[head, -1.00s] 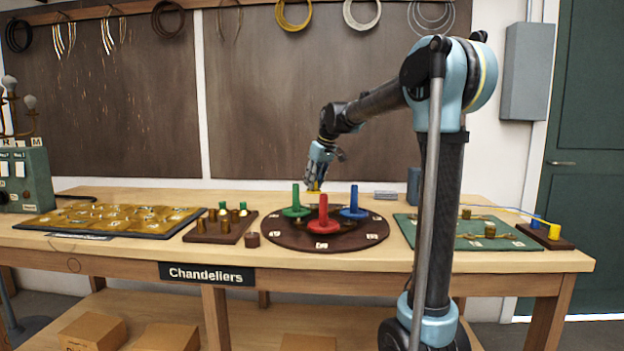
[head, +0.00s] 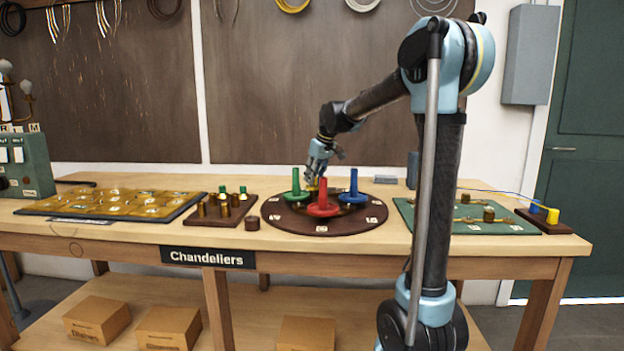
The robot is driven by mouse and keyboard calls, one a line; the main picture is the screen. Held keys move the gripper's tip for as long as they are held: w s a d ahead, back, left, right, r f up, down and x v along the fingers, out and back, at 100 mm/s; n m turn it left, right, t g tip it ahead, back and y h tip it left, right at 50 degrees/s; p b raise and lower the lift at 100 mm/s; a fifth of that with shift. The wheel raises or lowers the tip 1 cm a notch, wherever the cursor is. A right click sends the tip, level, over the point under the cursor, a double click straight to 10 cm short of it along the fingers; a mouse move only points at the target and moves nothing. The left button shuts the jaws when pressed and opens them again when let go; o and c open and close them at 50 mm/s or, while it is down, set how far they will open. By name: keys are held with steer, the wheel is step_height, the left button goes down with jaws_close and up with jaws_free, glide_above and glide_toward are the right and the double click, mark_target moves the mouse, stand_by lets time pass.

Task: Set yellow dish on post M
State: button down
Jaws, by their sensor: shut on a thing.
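My gripper (head: 314,181) is shut on the yellow dish (head: 312,187), of which only a small yellow edge shows. They are low over the back of the round dark board (head: 290,225), between the green post (head: 295,181) and the red post (head: 322,193). A blue post (head: 354,184) stands to the right. Each coloured post has a wide foot or dish of its own colour at its base. White labels lie along the board's rim, but their letters are too small to read, so I cannot tell which post is M. Whether the dish touches anything is unclear.
A gold-patterned tray (head: 45,208) lies farther left. A green mat (head: 410,215) with brass parts lies right, partly behind my arm.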

steer(key=shift+f, duration=0.45)
steer(key=c, duration=1.3)
jaws_free()
steer(key=shift+r, duration=0.15)
steer(key=v, duration=1.1)
steer(key=shift+d+r, duration=0.15)
steer(key=shift+r, duration=0.1)
